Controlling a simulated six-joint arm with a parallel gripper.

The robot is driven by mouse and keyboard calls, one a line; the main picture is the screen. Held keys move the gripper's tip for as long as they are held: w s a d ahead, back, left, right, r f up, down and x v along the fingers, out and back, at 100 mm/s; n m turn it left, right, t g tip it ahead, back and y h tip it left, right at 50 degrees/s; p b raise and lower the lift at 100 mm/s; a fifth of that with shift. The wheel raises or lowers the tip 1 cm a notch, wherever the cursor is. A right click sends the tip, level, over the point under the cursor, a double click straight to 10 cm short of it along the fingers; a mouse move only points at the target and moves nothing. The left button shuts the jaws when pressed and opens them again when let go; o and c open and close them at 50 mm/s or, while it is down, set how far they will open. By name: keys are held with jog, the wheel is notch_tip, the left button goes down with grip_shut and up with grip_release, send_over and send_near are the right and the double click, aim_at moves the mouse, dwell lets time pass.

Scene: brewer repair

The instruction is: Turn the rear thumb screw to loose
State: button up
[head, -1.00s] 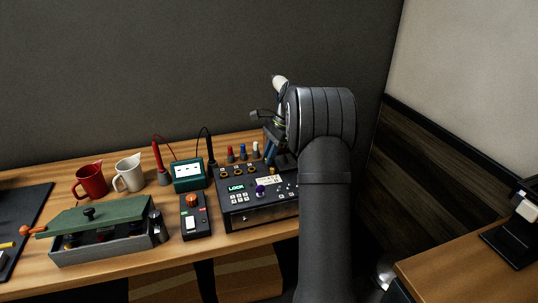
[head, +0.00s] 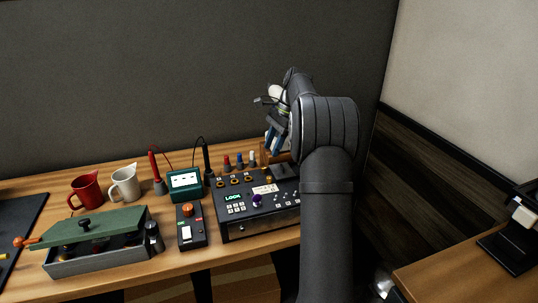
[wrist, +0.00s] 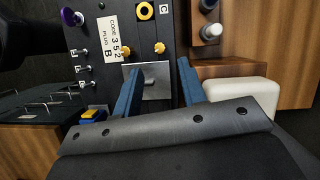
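The dark control box (head: 262,222) stands on the bench, its small screen reading LOCK. In the wrist view, two small brass thumb screws, one (wrist: 159,47) and another (wrist: 126,52), sit on its panel (wrist: 140,30) just beyond a grey metal plate (wrist: 158,92) with a short post. I cannot tell which is the rear one. My gripper (head: 273,140) hangs above the box's back right part. In the wrist view its blue fingers (wrist: 157,82) are apart, with the plate showing between them and nothing held. The brass screws lie beyond the fingertips.
A teal meter (head: 185,184), a black box with an orange knob (head: 192,235) and a green-lidded case (head: 95,228) stand left of the control box. Red (head: 87,190) and white (head: 126,184) mugs stand behind. In the wrist view, a white block (wrist: 245,94) is right of my fingers.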

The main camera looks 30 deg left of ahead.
jog(key=shift+r, duration=0.25)
jog(key=shift+s+a+r+n+y, duration=0.15)
jog(key=shift+s+a+n+y, duration=0.15)
jog(key=shift+a+n, duration=0.15)
jog(key=a+r, duration=0.1)
notch_tip(320, 180, up, 9)
jog(key=m+t+h, duration=0.3)
jog(key=m+t, duration=0.1)
jog(key=m, duration=0.3)
send_over(264, 167)
notch_tip(264, 167, down, 17)
jog(key=shift+f, duration=0.2)
grip_shut()
